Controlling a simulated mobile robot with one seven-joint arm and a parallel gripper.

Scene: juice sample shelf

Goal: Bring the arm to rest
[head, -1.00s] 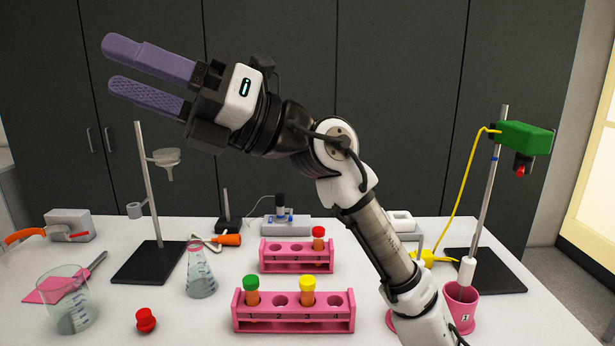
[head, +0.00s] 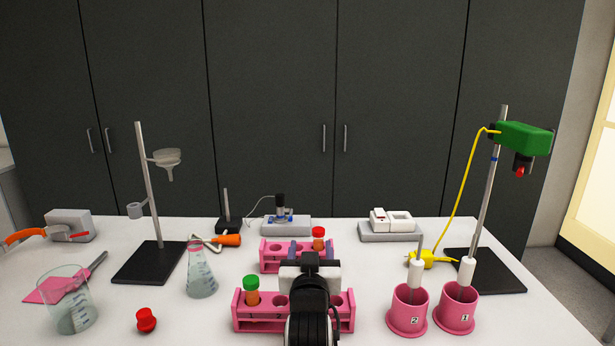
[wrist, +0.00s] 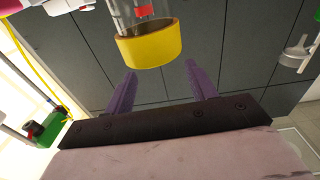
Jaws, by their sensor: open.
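My gripper (head: 311,248) is low over the pink racks in the head view, its purple fingers pointing away toward the cabinets. In the wrist view its two fingers (wrist: 158,76) are apart with nothing between them. A yellow cap (wrist: 150,47) on a clear tube shows large just beyond the fingertips there. I cannot tell whether it touches them. In the head view that tube is hidden behind my gripper and arm. The front rack (head: 245,325) is partly covered by my arm and holds a green-capped tube (head: 251,290).
Two pink cups (head: 407,322) with probes stand to the right, beside a stand with a green head (head: 523,138). A flask (head: 201,275), a beaker (head: 70,315), a red cap (head: 146,320) and a funnel stand (head: 150,262) are to the left.

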